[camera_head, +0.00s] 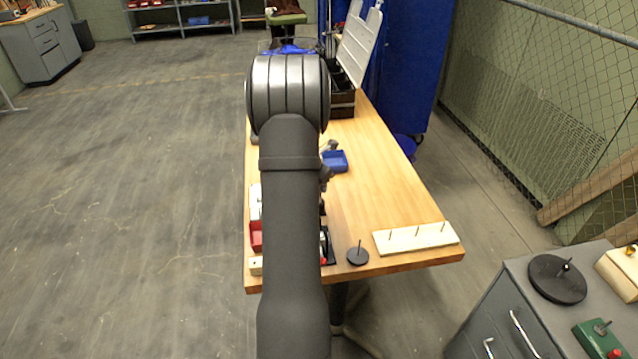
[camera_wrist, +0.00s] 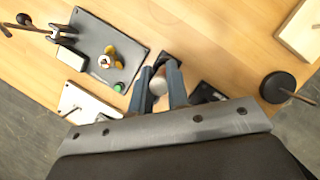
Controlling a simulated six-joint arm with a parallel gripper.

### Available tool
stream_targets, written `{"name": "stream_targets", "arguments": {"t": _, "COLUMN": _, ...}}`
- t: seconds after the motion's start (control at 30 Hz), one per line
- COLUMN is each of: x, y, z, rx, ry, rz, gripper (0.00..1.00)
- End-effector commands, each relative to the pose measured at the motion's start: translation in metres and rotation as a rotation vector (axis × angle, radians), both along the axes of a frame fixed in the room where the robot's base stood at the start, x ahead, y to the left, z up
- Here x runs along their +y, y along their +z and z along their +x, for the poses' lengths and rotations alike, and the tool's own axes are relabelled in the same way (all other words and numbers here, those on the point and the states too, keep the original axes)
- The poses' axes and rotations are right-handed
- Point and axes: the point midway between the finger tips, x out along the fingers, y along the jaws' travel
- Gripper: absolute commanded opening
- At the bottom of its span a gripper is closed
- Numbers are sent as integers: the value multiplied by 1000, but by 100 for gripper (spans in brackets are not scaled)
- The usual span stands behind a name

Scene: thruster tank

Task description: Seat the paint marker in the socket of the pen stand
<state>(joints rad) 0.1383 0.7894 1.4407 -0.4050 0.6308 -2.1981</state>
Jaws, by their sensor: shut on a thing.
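My gripper (camera_wrist: 160,68) is shut on a pale, rounded thing, taken to be the paint marker (camera_wrist: 158,85), seen nearly end-on between the two dark fingers. Its lower part is hidden. A small black block (camera_wrist: 172,58) shows just beyond the fingertips; it may be the pen stand, but no socket can be made out. I cannot tell whether the marker touches it. In the head view my own arm hides the gripper, the marker and that part of the table.
A black tray (camera_wrist: 82,22) with small parts lies left of the fingers. A black disc with a peg (camera_wrist: 278,87) stands to the right. In the head view, a white peg board (camera_head: 405,241), a blue bin (camera_head: 335,161) and a red bin (camera_head: 256,237) are on the wooden table (camera_head: 385,190).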

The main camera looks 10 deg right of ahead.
Motion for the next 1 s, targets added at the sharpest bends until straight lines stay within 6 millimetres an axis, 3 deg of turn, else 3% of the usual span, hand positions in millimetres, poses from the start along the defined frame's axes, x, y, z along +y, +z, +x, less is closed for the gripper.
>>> {"name": "stream_targets", "arguments": {"t": 1.0, "x": 0, "y": -15, "z": 0, "rx": 1, "ry": 0, "rz": 1, "gripper": 0}}
